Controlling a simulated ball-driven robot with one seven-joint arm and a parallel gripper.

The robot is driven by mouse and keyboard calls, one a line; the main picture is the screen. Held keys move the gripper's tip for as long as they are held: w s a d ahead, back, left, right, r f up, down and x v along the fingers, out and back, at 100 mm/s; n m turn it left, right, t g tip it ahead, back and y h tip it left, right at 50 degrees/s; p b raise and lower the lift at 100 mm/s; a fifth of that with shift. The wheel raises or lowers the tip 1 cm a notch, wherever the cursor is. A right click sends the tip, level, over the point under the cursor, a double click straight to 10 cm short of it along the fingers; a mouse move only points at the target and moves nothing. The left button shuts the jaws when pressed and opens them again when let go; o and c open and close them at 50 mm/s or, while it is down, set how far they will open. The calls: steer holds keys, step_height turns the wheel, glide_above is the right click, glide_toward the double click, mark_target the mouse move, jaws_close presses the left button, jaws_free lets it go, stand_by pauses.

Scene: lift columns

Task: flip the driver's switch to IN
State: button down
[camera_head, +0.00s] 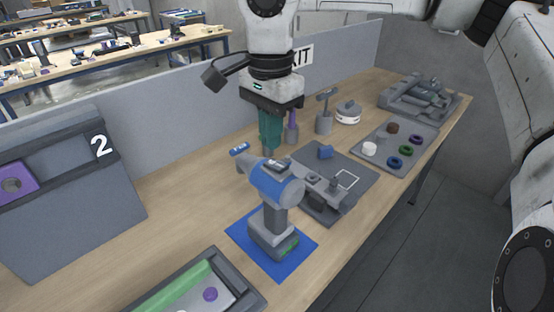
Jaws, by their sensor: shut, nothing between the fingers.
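The driver (277,190), a blue and grey power tool, stands upright on a blue mat (292,270) on the bench. A small grey and white raised part (276,165) sits on top of its body; I take it for the switch, but its setting is too small to read. My gripper (269,151), with teal fingers pointing down, is shut and empty. It appears just above or behind the top of the driver; I cannot tell whether it touches.
A dark mat (362,181) with a grey fixture and blue block lies right of the driver. A tray of coloured rings (400,139) and a grey machine (425,98) stand beyond. A tray (235,282) is in front, a panel marked 2 (75,200) at left.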

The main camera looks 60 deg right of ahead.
mark_target(272, 162)
step_height(272, 162, up, 4)
steer(key=shift+f+p, duration=0.15)
steer(key=shift+p, duration=0.8)
